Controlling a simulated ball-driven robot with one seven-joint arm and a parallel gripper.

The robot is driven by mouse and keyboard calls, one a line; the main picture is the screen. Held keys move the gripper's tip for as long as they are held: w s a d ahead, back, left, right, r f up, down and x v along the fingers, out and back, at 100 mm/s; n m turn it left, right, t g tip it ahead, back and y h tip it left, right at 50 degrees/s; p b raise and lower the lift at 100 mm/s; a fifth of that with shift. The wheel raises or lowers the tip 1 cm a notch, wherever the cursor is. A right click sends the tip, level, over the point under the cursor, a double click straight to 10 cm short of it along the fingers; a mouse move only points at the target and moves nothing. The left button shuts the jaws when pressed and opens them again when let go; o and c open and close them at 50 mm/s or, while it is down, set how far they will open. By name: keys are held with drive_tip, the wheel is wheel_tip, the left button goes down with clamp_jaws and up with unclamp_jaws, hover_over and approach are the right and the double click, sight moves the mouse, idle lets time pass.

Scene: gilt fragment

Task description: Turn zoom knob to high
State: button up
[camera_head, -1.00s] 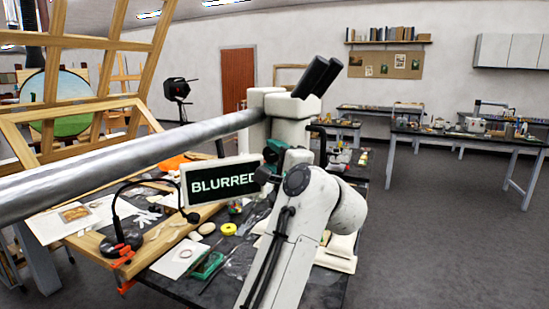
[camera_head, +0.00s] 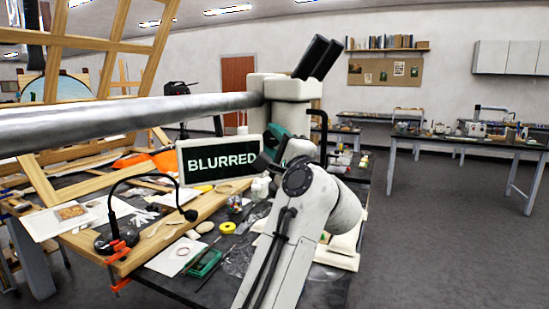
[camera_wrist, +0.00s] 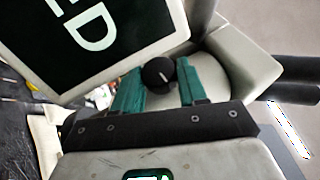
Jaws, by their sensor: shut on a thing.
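The zoom knob (camera_wrist: 157,74) is black and round with a short white line on its face. It sits on the side of the pale microscope (camera_head: 290,88), which has two black eyepieces. My gripper (camera_wrist: 159,70) has teal fingers, one on each side of the knob, and is shut on it. In the head view the knob is hidden and my arm covers much of the microscope's lower part. A display (camera_head: 222,162) beside the microscope reads "BLURRED"; part of it shows in the wrist view (camera_wrist: 95,40).
A long grey metal tube (camera_head: 120,122) crosses to the microscope head. The crowded table holds a black lamp (camera_head: 118,240), a yellow roll (camera_head: 228,227) and a green tray (camera_head: 203,263). A wooden frame stands at left. Floor (camera_head: 430,235) at right is clear.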

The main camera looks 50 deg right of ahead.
drive_tip(key=shift+w+f+m+t+h+b, duration=0.1)
drive_tip(key=shift+f+m+t+h+b, duration=0.3)
drive_tip(key=shift+b, duration=0.75)
drive_tip(key=shift+r, duration=0.15)
drive_tip(key=o, duration=1)
drive_tip(key=shift+o, duration=0.2)
drive_tip(key=b+v, duration=0.2)
drive_tip(key=v, duration=0.8)
drive_tip(key=shift+s+f+b, duration=0.2)
drive_tip(key=shift+s+b, duration=0.15)
drive_tip(key=shift+b, duration=0.05)
